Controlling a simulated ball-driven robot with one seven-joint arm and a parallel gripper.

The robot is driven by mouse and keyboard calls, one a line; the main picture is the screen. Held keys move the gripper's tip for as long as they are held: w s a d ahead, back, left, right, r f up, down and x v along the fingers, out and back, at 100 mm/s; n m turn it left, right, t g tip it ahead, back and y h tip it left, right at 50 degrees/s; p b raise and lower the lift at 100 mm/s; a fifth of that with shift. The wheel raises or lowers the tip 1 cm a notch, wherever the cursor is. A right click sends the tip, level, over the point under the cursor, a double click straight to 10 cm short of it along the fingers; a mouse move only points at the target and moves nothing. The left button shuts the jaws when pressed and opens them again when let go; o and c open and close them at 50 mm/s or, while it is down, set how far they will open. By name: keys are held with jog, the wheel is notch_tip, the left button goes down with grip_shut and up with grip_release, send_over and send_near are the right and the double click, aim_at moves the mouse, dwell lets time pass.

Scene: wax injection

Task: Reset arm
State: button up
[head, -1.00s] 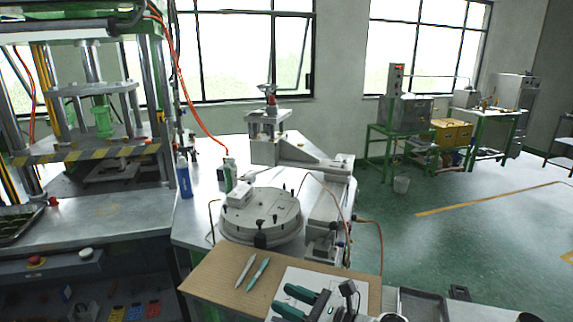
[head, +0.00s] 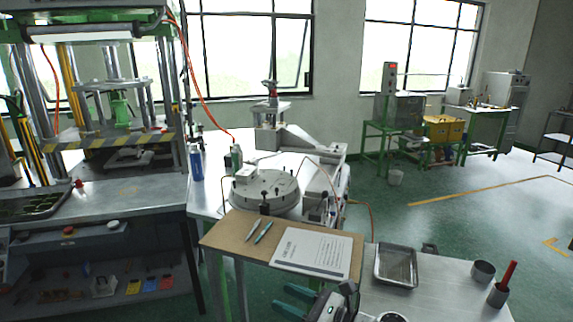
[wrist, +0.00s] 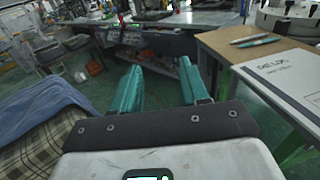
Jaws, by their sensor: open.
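My gripper (head: 305,299) has dark green fingers and shows at the bottom of the head view, in front of the small desk's near edge. In the wrist view my gripper (wrist: 160,85) points ahead with its two teal fingers apart. Nothing is between them, and green floor shows through the gap. A wooden desk top (head: 232,228) with two pens and a printed paper (head: 312,252) lies just beyond my gripper in the head view. In the wrist view the paper (wrist: 285,75) is to the right of the fingers.
A metal tray (head: 397,265) and a cup with a red handle (head: 499,294) stand on the right table. The wax machine's round pot (head: 265,192) is behind the desk. A press (head: 110,140) stands at left. A blue cloth (wrist: 40,105) lies left of my gripper. Open floor (head: 480,235) is at right.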

jog(key=s+d+f+n+g+h, duration=0.2)
jog(key=s+d+f+n+h, duration=0.2)
jog(key=s+d+f+n, duration=0.35)
jog(key=s+d+f+n+g+h, duration=0.2)
jog(key=s+d+f+n+h, duration=0.25)
jog(key=s+f, duration=0.5)
jog(key=s+d+n+g+h, duration=0.2)
jog(key=s+d+n, duration=0.3)
jog(key=s, duration=0.6)
jog(key=s+d+n+g+h, duration=0.1)
jog(key=s+d+n+h, duration=0.4)
jog(key=s+d, duration=0.4)
jog(key=s+n, duration=0.1)
jog(key=s, duration=0.2)
jog(key=shift+s+d+r+g, duration=0.15)
jog(key=shift+d+r+g, duration=0.15)
jog(key=shift+r+g, duration=0.1)
jog(key=shift+h, duration=0.25)
